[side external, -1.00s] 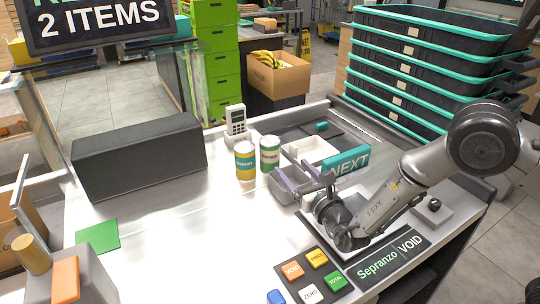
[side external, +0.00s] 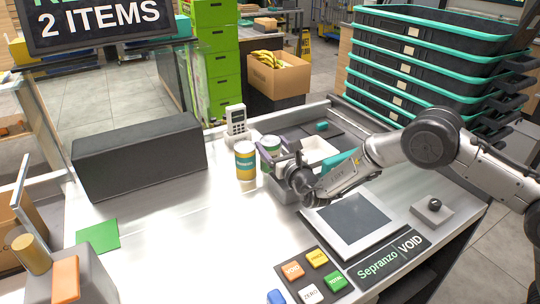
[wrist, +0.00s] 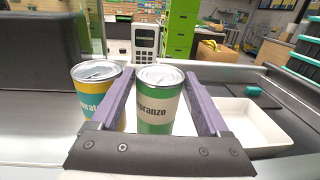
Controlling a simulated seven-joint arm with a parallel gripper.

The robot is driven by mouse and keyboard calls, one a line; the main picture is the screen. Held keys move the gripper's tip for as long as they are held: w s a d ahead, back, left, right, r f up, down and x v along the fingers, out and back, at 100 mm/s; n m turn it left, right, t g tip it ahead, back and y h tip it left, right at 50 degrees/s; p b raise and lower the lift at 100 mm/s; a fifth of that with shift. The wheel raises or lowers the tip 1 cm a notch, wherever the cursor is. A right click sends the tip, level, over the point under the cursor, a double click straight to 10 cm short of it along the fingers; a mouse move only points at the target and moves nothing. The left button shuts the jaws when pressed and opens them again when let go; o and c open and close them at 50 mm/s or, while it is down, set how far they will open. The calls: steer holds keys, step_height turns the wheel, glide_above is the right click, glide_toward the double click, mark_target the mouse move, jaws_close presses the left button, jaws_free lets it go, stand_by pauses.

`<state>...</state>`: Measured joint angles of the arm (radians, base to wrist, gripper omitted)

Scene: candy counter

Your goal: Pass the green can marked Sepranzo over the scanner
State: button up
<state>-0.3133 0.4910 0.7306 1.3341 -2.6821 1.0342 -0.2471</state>
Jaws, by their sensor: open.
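A yellow can with a teal label (side external: 245,170) stands close left of the green can, partly behind my left finger in the wrist view. A card terminal (side external: 236,119) stands behind. A white tray (wrist: 245,112) is at right.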

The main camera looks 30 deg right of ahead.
steer(key=shift+w, duration=0.1)
steer(key=c, duration=1.2)
steer(key=shift+r, duration=0.1)
jaws_close()
steer(key=shift+r, duration=0.1)
